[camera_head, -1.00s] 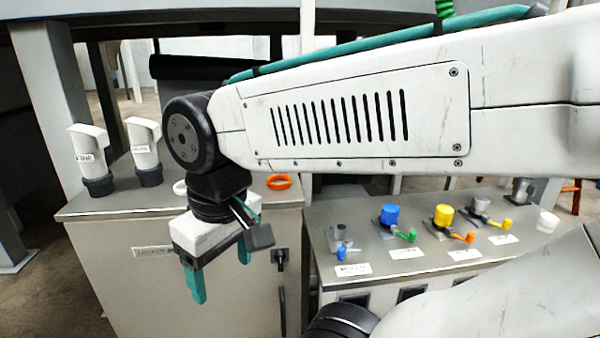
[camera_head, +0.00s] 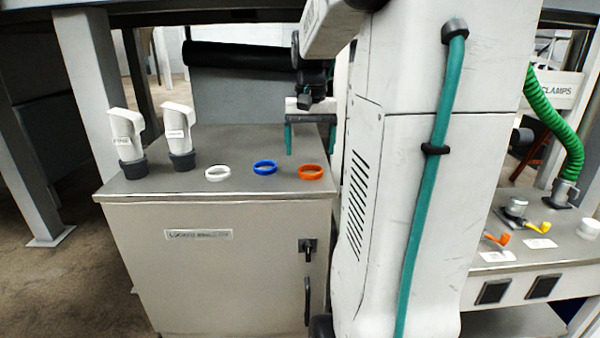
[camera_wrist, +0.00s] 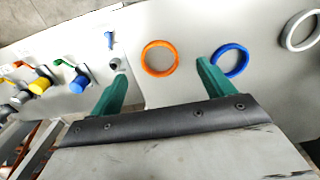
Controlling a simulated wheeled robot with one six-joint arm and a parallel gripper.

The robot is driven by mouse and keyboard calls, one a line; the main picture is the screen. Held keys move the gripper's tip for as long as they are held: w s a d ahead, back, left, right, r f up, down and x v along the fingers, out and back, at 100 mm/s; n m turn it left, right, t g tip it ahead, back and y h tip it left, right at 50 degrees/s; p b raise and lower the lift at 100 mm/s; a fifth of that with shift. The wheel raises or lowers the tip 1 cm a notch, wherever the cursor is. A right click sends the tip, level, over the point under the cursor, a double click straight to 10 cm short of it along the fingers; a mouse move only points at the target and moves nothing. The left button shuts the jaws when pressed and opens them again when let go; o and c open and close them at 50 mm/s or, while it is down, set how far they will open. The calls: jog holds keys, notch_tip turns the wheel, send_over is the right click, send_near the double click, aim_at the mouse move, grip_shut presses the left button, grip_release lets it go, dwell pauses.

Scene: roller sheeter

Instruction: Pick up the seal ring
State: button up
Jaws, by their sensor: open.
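Three seal rings lie flat in a row on the grey cabinet top: a white ring (camera_head: 217,173), a blue ring (camera_head: 264,167) and an orange ring (camera_head: 311,172). The task does not say which colour. My gripper (camera_head: 310,145) is open and empty, above and just behind the orange ring. In the wrist view my two green fingers (camera_wrist: 160,80) point toward the rings. The orange ring (camera_wrist: 159,58) shows between and beyond the fingertips. The blue ring (camera_wrist: 230,60) is partly behind the right finger. The white ring (camera_wrist: 301,30) is at the right edge.
Two white nozzle-like parts with dark bases, one left (camera_head: 127,145) and one right (camera_head: 179,138), stand on the cabinet's left side. The cabinet top (camera_head: 230,145) is otherwise clear. A bench (camera_head: 505,258) with coloured valves stands at the right.

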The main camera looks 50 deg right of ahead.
jog(key=f, duration=0.5)
jog(key=shift+d+f, duration=0.25)
jog(key=shift+f, duration=0.1)
jog(key=c, duration=1.1)
